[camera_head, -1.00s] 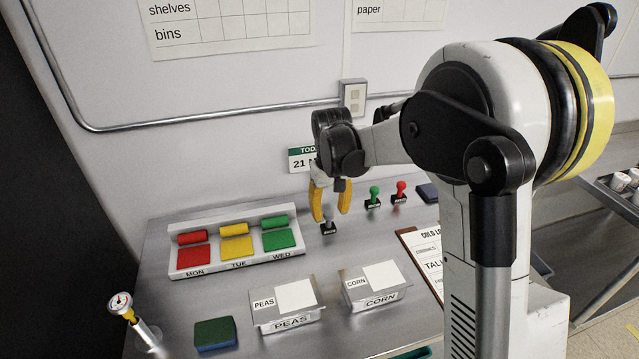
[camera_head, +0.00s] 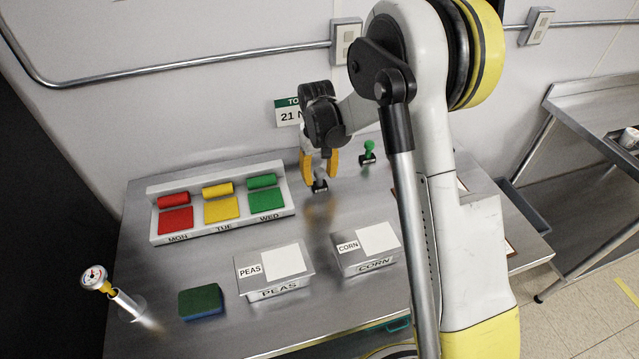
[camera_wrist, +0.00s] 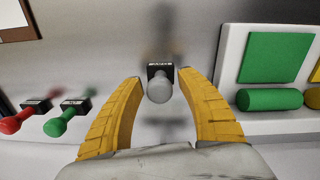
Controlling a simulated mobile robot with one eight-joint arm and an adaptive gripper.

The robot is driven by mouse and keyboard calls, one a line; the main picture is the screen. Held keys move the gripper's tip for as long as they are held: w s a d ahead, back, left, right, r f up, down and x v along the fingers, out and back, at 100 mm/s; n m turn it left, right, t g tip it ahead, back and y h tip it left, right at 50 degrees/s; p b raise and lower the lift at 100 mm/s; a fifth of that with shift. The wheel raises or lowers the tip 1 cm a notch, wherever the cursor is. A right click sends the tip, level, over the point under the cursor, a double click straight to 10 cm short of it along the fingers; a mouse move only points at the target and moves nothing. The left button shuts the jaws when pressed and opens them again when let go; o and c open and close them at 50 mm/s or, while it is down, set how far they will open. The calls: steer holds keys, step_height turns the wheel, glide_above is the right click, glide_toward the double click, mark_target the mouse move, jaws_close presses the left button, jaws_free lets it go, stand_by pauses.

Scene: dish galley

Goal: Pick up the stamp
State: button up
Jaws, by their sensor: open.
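A stamp with a grey knob handle and a black base (camera_head: 320,185) stands upright on the steel counter. In the wrist view this grey stamp (camera_wrist: 159,86) lies between the tips of my gripper (camera_wrist: 160,90), whose yellow fingers are apart on either side of it. In the head view my gripper (camera_head: 320,168) is open, low over the counter, with the stamp at its fingertips. I see no finger touching the stamp. A green stamp (camera_head: 367,152) stands to the right; a red stamp (camera_wrist: 20,117) shows beside it in the wrist view.
A rack (camera_head: 222,220) with red, yellow and green pads stands to the left. The PEAS box (camera_head: 272,270) and CORN box (camera_head: 364,252) stand in front. A sponge (camera_head: 201,301) and a dial thermometer (camera_head: 120,297) are at front left. The wall is close behind.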

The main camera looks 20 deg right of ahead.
step_height(320, 180, down, 2)
steer(key=shift+w+f, duration=0.1)
steer(key=shift+f, duration=0.1)
jaws_close()
steer(key=shift+r, duration=0.5)
steer(key=r, duration=0.1)
steer(key=r+p, duration=0.1)
steer(key=r, duration=0.2)
steer(key=shift+s+d+p, duration=0.2)
steer(key=shift+d+p, duration=0.05)
steer(key=shift+p, duration=0.05)
steer(key=s+d+r+p, duration=0.2)
steer(key=s+d+r, duration=0.4)
steer(key=s+d, duration=0.1)
steer(key=shift+s+d, duration=0.3)
steer(key=shift+s, duration=0.3)
